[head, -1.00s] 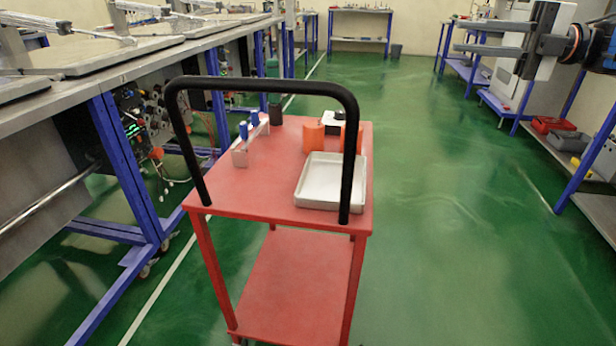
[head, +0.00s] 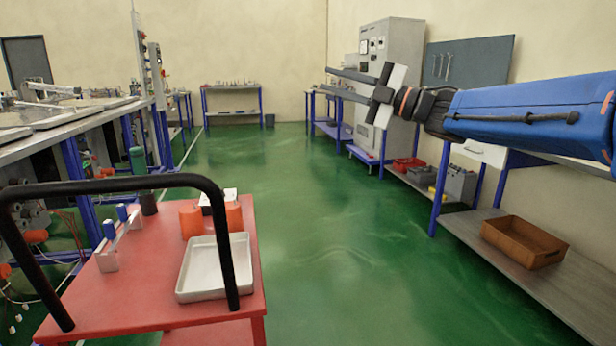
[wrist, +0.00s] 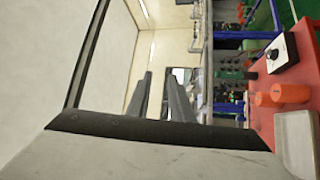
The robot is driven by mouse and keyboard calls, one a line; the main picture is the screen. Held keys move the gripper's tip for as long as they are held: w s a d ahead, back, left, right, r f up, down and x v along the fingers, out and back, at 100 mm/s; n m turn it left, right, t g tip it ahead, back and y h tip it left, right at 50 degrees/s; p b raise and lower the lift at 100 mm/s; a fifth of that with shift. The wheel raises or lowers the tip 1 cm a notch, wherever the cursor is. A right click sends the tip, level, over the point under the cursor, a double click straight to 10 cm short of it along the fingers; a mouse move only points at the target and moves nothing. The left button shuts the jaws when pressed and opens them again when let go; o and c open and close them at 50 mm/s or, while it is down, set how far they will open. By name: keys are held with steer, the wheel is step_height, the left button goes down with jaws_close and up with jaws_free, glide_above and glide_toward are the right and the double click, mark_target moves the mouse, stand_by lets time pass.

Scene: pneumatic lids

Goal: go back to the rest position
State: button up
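My gripper (head: 328,81) is raised at the upper middle right of the head view, with its two long grey fingers pointing left. The fingers are apart with nothing between them. It is held in the air, clear of the red cart and the shelves. The fingers also show in the wrist view (wrist: 158,82), again with an empty gap. My blue arm stretches in from the right edge of the head view.
A red cart (head: 135,300) with a black handle (head: 110,182) stands at front left. It carries a metal tray (head: 213,268), orange cylinders (head: 191,221) and a blue-topped holder. Benches line the left. Shelves with a brown bin (head: 523,242) line the right. Green floor between is clear.

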steer(key=s+d+f+m+t+h, duration=0.3)
steer(key=d+f+m+h, duration=0.55)
steer(key=d+m, duration=0.2)
steer(key=s+d+f+m+t+h, duration=0.2)
steer(key=d+f+m+t+h, duration=0.1)
steer(key=d+f+m+h, duration=0.55)
steer(key=s+d+f+m+g+h, duration=0.1)
steer(key=s+d+f+m+g, duration=0.25)
steer(key=s+f, duration=0.3)
steer(key=s+d+f+m+g+h, duration=0.2)
steer(key=s+d+f+m, duration=0.15)
steer(key=s+f, duration=0.35)
steer(key=s+a+f+m+g+y, duration=0.2)
steer(key=s+f+g, duration=0.3)
steer(key=s+f, duration=0.8)
steer(key=shift+s+a+g, duration=0.35)
steer(key=shift+s+a, duration=0.1)
steer(key=shift+s, duration=0.6)
